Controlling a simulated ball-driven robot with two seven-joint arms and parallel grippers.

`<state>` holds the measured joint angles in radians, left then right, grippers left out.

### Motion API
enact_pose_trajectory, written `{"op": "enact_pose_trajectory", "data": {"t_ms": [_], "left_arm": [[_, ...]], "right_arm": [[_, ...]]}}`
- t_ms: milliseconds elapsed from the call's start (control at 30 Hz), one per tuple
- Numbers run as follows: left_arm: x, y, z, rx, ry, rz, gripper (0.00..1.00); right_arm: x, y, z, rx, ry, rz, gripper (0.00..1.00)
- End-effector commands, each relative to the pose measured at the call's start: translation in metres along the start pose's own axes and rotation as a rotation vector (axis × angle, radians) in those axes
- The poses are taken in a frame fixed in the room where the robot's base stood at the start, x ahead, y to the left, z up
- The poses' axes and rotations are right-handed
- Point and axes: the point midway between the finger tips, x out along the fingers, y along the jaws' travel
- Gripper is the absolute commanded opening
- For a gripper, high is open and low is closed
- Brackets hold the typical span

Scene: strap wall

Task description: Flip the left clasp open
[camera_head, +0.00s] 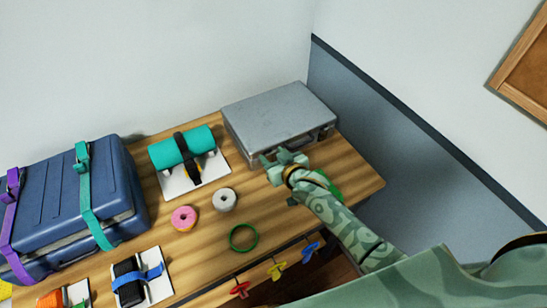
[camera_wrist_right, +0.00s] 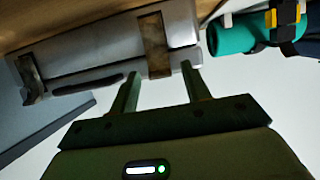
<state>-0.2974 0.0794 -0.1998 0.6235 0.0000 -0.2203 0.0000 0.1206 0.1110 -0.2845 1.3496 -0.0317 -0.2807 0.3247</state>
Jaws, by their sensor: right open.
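A grey metal case (camera_head: 275,113) stands at the back right of the table, lid closed. In the right wrist view its front (camera_wrist_right: 90,50) appears turned over, with two brownish clasps and a dark handle (camera_wrist_right: 88,85) between them. The left clasp (camera_wrist_right: 153,42) is the one nearer the teal roll; it lies across the lid seam and looks flat against the front. The right clasp (camera_wrist_right: 31,80) is farther off. My right gripper (camera_head: 268,160) is open and empty at the case's front left. Its fingertips (camera_wrist_right: 159,70) straddle the left clasp's line; contact cannot be told.
A teal roll (camera_head: 175,148) strapped to a white board stands left of the case. A grey ring (camera_head: 224,200), pink ring (camera_head: 184,218) and green ring (camera_head: 243,237) lie in front. A blue suitcase (camera_head: 70,210) is at left. The wall is close behind.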

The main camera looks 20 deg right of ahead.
Motion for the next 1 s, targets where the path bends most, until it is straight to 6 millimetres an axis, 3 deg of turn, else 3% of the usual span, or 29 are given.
{"op": "enact_pose_trajectory", "data": {"t_ms": [300, 467, 1000], "left_arm": [[0.0004, 0.0015, 0.0023, -0.001, -0.004, 0.002, 0.95], [0.0004, 0.0018, 0.0038, -0.001, -0.006, 0.002, 0.95], [-0.0039, 0.0011, 0.0034, 0.0, -0.006, 0.002, 0.95]], "right_arm": [[0.0026, -0.0001, -0.0009, 0.0, 0.001, 0.0, 0.45], [0.0025, -0.0001, -0.0007, 0.0, 0.001, 0.0, 0.0], [-0.0011, -0.0004, 0.0047, -0.001, -0.005, 0.0, 0.0]]}}
